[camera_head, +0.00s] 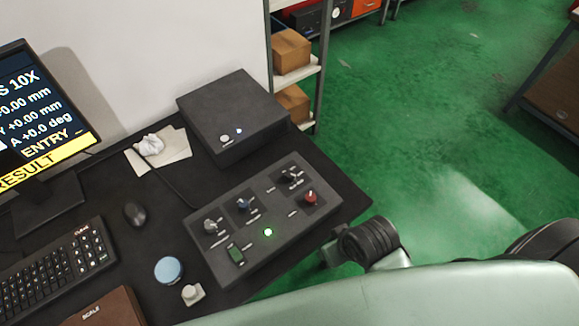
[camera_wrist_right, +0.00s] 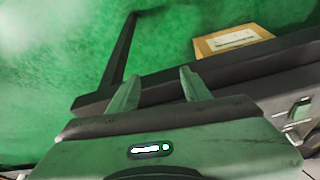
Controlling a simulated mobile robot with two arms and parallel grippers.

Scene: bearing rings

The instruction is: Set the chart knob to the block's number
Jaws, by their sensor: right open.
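A dark control panel (camera_head: 262,222) lies on the black desk with a grey knob (camera_head: 211,226), a blue knob (camera_head: 244,205), a black knob (camera_head: 290,177) and a red knob (camera_head: 310,197). Their labels are too small to read, so I cannot tell which is the chart knob. A small pale block (camera_head: 192,294) stands in front of the panel; no number on it is legible. My right gripper (camera_wrist_right: 160,82) is open and empty in the wrist view, beside the desk edge. In the head view it is mostly hidden behind my wrist, right of the panel. My left gripper is not in view.
A monitor (camera_head: 42,110), keyboard (camera_head: 52,262) and mouse (camera_head: 135,214) are on the left. A black box (camera_head: 233,115) stands behind the panel. A blue round object (camera_head: 169,270) and a brown SCALE box (camera_head: 105,309) are in front. Green floor lies right of the desk.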

